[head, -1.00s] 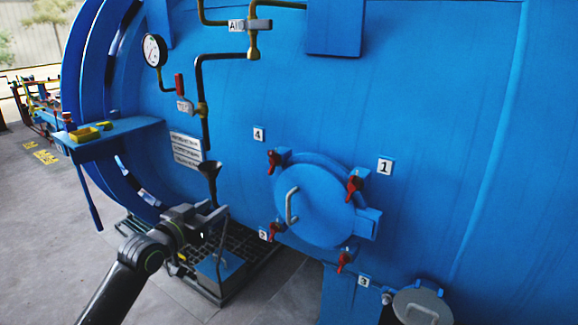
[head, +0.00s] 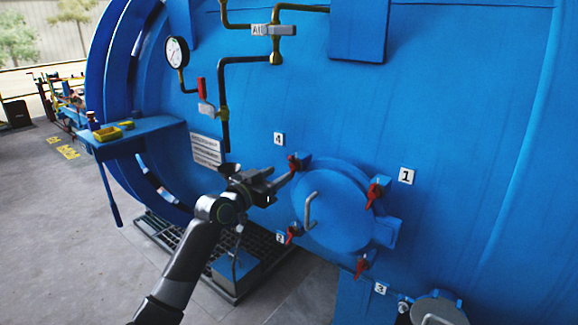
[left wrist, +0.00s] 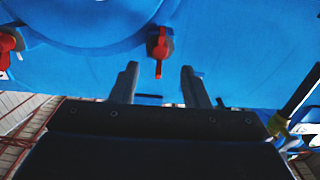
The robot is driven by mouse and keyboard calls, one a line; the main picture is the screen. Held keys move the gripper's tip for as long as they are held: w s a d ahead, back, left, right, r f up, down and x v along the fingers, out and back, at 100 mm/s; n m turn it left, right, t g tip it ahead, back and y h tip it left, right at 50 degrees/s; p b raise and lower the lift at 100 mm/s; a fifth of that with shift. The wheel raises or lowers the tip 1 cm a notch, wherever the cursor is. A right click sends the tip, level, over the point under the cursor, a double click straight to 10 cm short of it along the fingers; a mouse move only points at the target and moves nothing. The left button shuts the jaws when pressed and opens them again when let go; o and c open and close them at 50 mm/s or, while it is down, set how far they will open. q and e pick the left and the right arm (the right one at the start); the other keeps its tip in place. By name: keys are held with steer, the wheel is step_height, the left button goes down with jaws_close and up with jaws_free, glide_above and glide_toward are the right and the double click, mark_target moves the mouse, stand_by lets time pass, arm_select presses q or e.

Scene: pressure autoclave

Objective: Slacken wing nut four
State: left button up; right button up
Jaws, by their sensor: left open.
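The round blue hatch (head: 335,218) on the vessel side has a grey handle and several red wing nuts around it. Wing nut four (head: 294,161) is red and sits at the hatch's upper left, beside the label 4 (head: 279,139). My left gripper (head: 284,181) is open and empty, just left of and below that nut. In the left wrist view a red wing nut (left wrist: 160,48) lies ahead, roughly centred between the two open fingers (left wrist: 159,84), with a visible gap to the fingertips. My right gripper is not in view.
Other red wing nuts stand by label 1 (head: 406,176), label 2 (head: 280,238) and label 3 (head: 380,288). A black pipe with a red-handled valve (head: 202,88) runs down left of the hatch. A blue shelf (head: 150,128) juts out at left.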

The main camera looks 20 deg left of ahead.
mark_target(292, 166)
arm_select(q)
steer(key=shift+p+x, duration=0.3)
steer(key=shift+x, duration=2.8)
jaws_close()
